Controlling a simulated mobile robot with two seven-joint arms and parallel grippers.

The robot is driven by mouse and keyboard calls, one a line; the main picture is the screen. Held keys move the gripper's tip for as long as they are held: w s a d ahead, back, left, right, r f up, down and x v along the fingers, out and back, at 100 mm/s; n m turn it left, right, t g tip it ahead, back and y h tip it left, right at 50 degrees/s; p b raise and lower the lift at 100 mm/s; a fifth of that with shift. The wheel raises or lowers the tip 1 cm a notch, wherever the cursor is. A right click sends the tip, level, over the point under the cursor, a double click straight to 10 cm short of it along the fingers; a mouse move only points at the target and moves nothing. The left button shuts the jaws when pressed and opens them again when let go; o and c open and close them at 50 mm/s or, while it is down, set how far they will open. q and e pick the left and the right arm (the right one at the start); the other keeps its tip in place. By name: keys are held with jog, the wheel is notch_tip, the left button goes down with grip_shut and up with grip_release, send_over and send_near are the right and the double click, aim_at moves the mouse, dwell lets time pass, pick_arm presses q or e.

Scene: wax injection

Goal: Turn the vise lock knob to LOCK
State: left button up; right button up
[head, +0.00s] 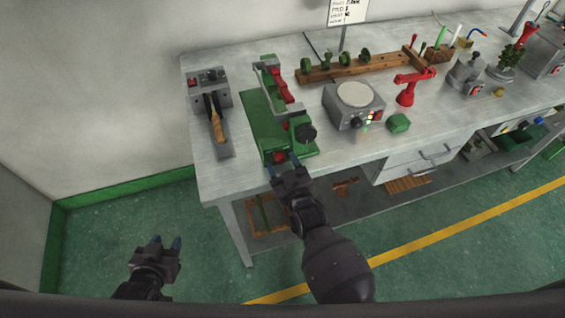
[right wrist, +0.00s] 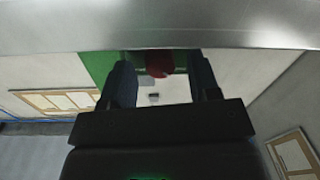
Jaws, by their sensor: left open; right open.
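The green vise (head: 262,118) with red parts stands near the left end of the grey bench. A red knob (head: 280,157) sits at its front end, by the bench edge. A black knob (head: 305,133) sits on its right side. I cannot read any LOCK marking. My right gripper (head: 285,170) is open in front of the red knob. In the right wrist view the red knob (right wrist: 158,63) shows between the two fingers (right wrist: 165,85), with no clear contact. My left gripper (head: 166,243) is open and empty, low over the floor left of the bench.
A grey box with a wooden-handled tool (head: 208,85) stands left of the vise. A wooden rack (head: 370,66) lies behind. The bench's front left corner (head: 212,190) is clear.

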jog(key=shift+w, duration=0.25)
jog(key=c, duration=0.9)
